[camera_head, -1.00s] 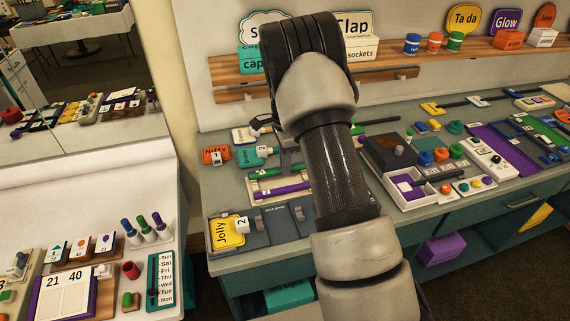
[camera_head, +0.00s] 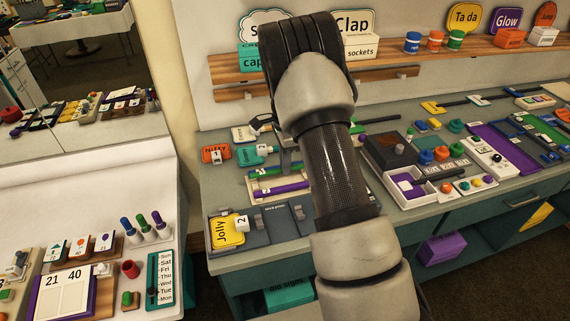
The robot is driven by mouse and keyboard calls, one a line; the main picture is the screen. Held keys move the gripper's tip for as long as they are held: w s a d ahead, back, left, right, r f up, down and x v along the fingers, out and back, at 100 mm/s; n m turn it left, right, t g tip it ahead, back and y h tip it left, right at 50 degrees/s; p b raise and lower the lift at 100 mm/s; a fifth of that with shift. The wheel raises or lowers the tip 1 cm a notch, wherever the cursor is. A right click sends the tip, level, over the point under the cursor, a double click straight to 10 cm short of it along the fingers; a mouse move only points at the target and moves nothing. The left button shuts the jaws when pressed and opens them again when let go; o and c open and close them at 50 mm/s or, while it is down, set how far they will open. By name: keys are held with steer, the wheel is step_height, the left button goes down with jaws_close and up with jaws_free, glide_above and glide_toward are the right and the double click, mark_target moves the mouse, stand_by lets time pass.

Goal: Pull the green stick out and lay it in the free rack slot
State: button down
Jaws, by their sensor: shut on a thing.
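A green stick (camera_head: 262,172) lies along the far side of a cream rack (camera_head: 254,198) on the counter, left of my arm. I cannot tell if it rests in the rack or is just above it. A purple stick (camera_head: 285,189) lies in the rack's nearer part. My gripper (camera_head: 285,161) is mostly hidden behind my arm. One grey finger reaches down to the green stick, and it is shut on the stick. The stick's right end and the rack's right part are hidden by my arm.
A dark panel with a yellow Jolly sign (camera_head: 228,232) lies in front of the rack. Orange (camera_head: 215,155) and teal (camera_head: 252,155) pieces sit behind and to its left. A white tray (camera_head: 412,198) and dark box stand right of my arm. A shelf (camera_head: 240,93) runs behind.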

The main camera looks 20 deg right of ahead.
steer(key=shift+f, duration=0.1)
steer(key=shift+f+b, duration=0.6)
steer(key=shift+f, duration=0.2)
steer(key=shift+f+b, duration=0.7)
steer(key=shift+f, duration=0.3)
stand_by(1.7)
steer(key=c, duration=1.7)
jaws_free()
steer(key=c, duration=0.3)
steer(key=shift+c, duration=0.2)
steer(key=shift+r, duration=0.15)
steer(key=shift+r+p, duration=2.4)
steer(key=shift+r, duration=1.45)
